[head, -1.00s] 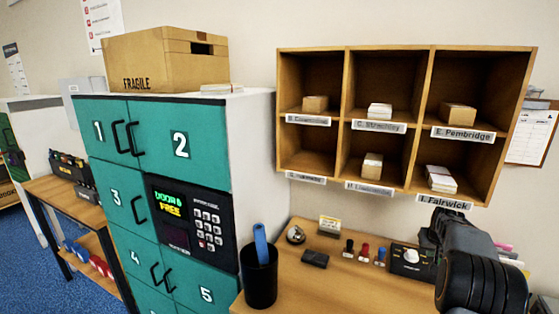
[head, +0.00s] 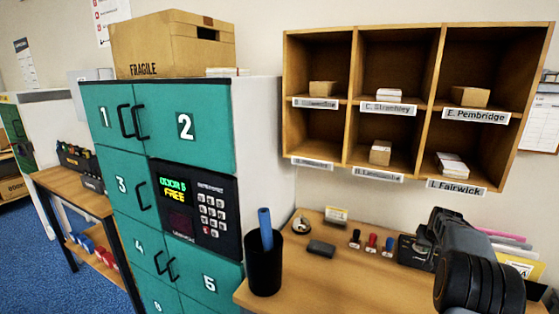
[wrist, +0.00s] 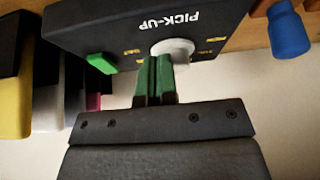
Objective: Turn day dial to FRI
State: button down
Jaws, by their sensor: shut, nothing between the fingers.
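The day dial is a white round knob (wrist: 174,50) on a dark box marked PICK-UP (wrist: 130,25), which appears upside down in the wrist view. Small yellow labels sit around the knob, too blurred to read, so I cannot tell which day it points to. My gripper (wrist: 155,60) is shut with its green-padded fingers together, their tips right at the knob's edge; I cannot tell whether they touch. In the head view the box (head: 407,249) is mostly hidden behind my arm, and the knob and fingertips do not show there.
A green button (wrist: 102,62) is on the box, left of my fingers in the wrist view. Stamps (head: 372,243) stand left of the box on the desk (head: 335,285). A black pen cup (head: 263,268) is farther left. Wooden pigeonholes (head: 436,100) hang above.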

aim_at(415, 253)
jog(key=shift+f, duration=0.4)
jog(key=shift+s+a+f, duration=0.1)
jog(key=shift+a+f, duration=0.15)
jog(key=shift+a, duration=0.05)
dwell(0.5)
jog(key=shift+a, duration=0.4)
jog(key=shift+w+a, duration=0.2)
jog(key=shift+a, duration=0.05)
jog(key=shift+w+a, duration=0.35)
jog(key=shift+a, duration=0.1)
jog(key=shift+d, duration=0.1)
jog(key=shift+s+a+b, duration=0.15)
jog(key=shift+a+b, duration=0.05)
jog(key=shift+b, duration=0.2)
